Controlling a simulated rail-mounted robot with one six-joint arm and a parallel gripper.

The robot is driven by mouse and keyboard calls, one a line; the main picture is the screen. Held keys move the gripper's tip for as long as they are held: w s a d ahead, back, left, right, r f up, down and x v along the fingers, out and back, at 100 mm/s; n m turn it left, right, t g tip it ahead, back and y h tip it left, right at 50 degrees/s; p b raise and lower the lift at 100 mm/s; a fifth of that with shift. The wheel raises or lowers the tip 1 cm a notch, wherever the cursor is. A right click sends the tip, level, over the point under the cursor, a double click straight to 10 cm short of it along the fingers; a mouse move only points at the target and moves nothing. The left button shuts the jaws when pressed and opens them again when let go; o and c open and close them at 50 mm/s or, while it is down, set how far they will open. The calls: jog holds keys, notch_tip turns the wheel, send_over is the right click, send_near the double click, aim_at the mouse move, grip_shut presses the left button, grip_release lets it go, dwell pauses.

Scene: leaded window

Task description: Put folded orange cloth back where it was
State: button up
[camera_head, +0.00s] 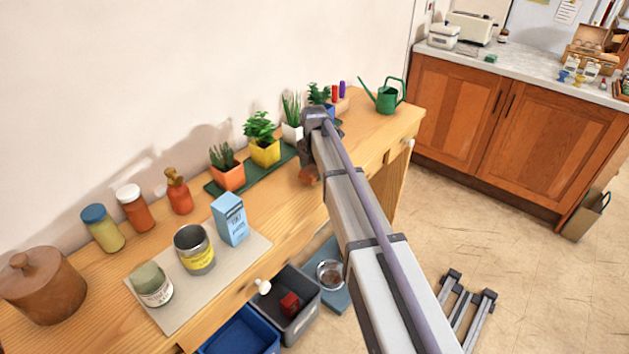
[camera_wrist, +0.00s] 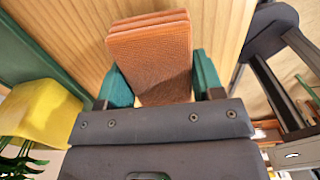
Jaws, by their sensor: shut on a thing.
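The folded orange cloth (camera_wrist: 152,58) is between the two teal fingers of my gripper (camera_wrist: 162,78) in the wrist view, its layered folded edge facing away from the palm. My gripper is shut on it. In the head view, a small part of the orange cloth (camera_head: 308,175) shows under the end of my arm, by the front part of the wooden sideboard (camera_head: 270,225). My arm hides most of it there. Pale wood lies beyond the cloth in the wrist view; I cannot tell whether the cloth touches it.
Several potted plants stand on a green tray (camera_head: 215,188) left of my gripper, the yellow pot (camera_head: 264,153) close by. A green watering can (camera_head: 386,98) stands at the right end. A blue carton (camera_head: 230,219) and tins stand on a pale mat (camera_head: 168,318). Bins (camera_head: 290,303) sit below.

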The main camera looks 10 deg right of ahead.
aim_at(315, 167)
jog(key=shift+f, duration=0.9)
jog(key=shift+r, duration=0.3)
jog(key=shift+f, duration=0.3)
jog(key=o, duration=0.9)
jog(key=shift+r, duration=0.1)
jog(key=shift+c, duration=0.2)
notch_tip(315, 167, up, 13)
jog(key=p, duration=1.3)
jog(key=s+m, duration=2.5)
jog(key=s, duration=0.4)
jog(key=shift+s+f+m+b, duration=0.35)
jog(key=shift+s+m, duration=0.05)
